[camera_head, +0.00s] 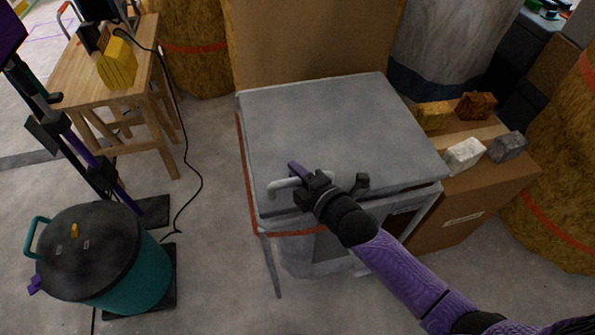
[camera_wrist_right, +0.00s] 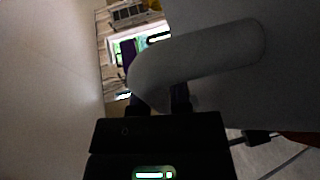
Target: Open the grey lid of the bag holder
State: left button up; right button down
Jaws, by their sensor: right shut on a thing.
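The grey lid (camera_head: 335,125) lies flat or nearly flat on the bag holder (camera_head: 262,235), a metal frame with an orange band below the lid. A pale bar handle (camera_head: 283,185) sits near the lid's front left part. My right gripper (camera_head: 306,180) is at this handle, shut on it. In the right wrist view the curved handle (camera_wrist_right: 195,62) passes between my fingers (camera_wrist_right: 160,100), and the dim grey surface beside it fills much of the picture. My right arm hides part of the holder's front. My left gripper does not show.
A teal bin with a dark lid (camera_head: 90,250) stands at the left. A cardboard box (camera_head: 465,215) with several blocks stands close at the right. Large cardboard (camera_head: 310,45) rises behind the holder.

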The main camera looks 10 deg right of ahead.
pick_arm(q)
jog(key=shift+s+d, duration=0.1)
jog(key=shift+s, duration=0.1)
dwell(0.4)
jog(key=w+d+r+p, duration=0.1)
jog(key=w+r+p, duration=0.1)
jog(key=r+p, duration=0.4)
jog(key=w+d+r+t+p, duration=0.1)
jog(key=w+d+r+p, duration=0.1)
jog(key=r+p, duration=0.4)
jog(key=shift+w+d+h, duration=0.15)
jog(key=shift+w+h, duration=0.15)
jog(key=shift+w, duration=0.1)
pick_arm(e)
jog(key=w+r+m+g, duration=0.1)
jog(key=w+r+g, duration=0.2)
jog(key=r, duration=0.6)
jog(key=w+r+m+g+h, duration=0.1)
jog(key=w+r+g, duration=0.2)
jog(key=w+r, duration=0.3)
jog(key=shift+r+g, duration=0.3)
jog(key=shift+r, duration=1.55)
jog(key=shift+w, duration=0.1)
